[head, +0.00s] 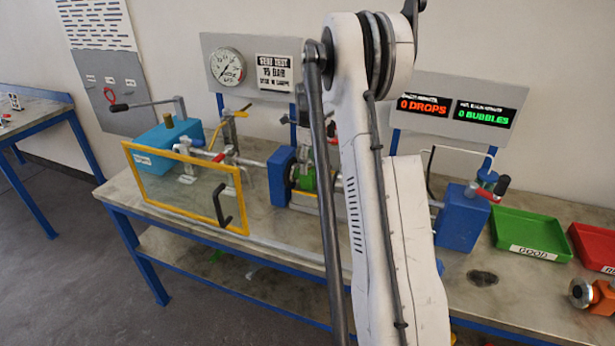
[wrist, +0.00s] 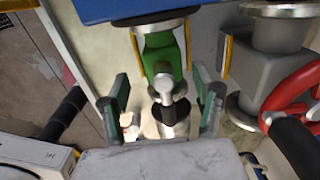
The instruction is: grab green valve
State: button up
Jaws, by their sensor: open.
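The green valve (wrist: 162,55) is in the upper middle of the wrist view, below a blue block and silver flange. Its silver stem and dark knob point down the picture toward my gripper (wrist: 162,104). My gripper is open, with one teal-padded finger on each side of the stem's line. I cannot tell whether either finger touches it. In the head view the green valve (head: 306,178) sits beside a blue block on the bench, partly hidden by my arm. My gripper is hidden there.
A grey flanged body (wrist: 275,75) with a red handwheel (wrist: 298,85) stands close on the right in the wrist view. The head view shows a yellow-framed clear guard (head: 180,190) left of the valve. A green tray (head: 535,228) and red tray (head: 590,240) lie right.

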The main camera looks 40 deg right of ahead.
aim_at(308, 178)
jog(key=shift+w+d+f+p, duration=0.1)
jog(key=shift+f+p, duration=0.4)
jog(key=shift+f, duration=1.35)
jog(key=shift+w+d+f+p, duration=0.1)
jog(key=shift+f+p, duration=0.35)
jog(key=shift+f, duration=1.4)
grip_shut()
